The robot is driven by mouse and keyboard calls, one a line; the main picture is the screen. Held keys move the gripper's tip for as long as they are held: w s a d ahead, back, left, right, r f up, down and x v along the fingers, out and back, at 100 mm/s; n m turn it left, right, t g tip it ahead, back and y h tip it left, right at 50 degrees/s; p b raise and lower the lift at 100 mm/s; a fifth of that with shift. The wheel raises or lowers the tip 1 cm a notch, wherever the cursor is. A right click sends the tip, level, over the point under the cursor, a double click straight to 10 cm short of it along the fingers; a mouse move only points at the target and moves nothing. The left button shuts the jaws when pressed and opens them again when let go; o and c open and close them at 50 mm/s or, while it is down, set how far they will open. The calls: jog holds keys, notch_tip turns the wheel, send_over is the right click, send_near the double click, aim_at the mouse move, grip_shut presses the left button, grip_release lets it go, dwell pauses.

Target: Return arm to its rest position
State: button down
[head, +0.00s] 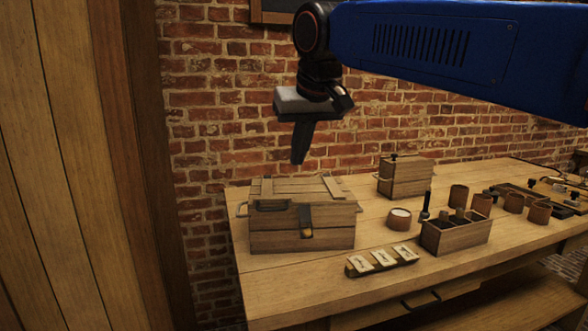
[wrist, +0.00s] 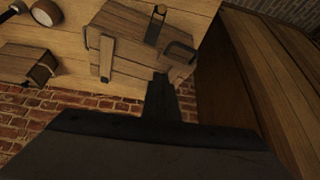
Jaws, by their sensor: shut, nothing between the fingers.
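My gripper (head: 300,158) hangs below my blue arm in the head view, fingers pointing down and shut with nothing between them. It is in the air above the wooden chest, apart from it. The shut fingers also show in the wrist view (wrist: 161,82). The wooden chest (head: 275,238) stands on the left of the workbench with its lid down and a dark latch on the front. The chest also shows upside down in the wrist view (wrist: 135,50).
The workbench (head: 290,290) also holds a smaller lidded box (head: 411,177), a divided wooden box (head: 455,238), a tray with labelled cards (head: 360,265), a white-topped round jar (head: 399,219) and several brown jars. A brick wall (head: 220,110) stands behind; wood panelling (head: 80,150) is at left.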

jog(key=s+d+f+m+h, duration=0.1)
jog(key=s+d+f, duration=0.4)
jog(key=d+f, duration=0.3)
jog(key=s+d+f+m, duration=0.1)
jog(key=s+d+f, duration=0.45)
jog(key=d, duration=0.45)
jog(key=s+d+f+m, duration=0.1)
jog(key=s+d+f, duration=0.3)
jog(key=f, duration=0.5)
jog(key=s+d+f, duration=0.4)
jog(key=s+f, duration=0.5)
jog(key=f, duration=0.1)
jog(key=shift+s+d+m+g+h, duration=0.25)
jog(key=shift+s+m+g+h, duration=0.05)
jog(key=shift+m+h, duration=0.1)
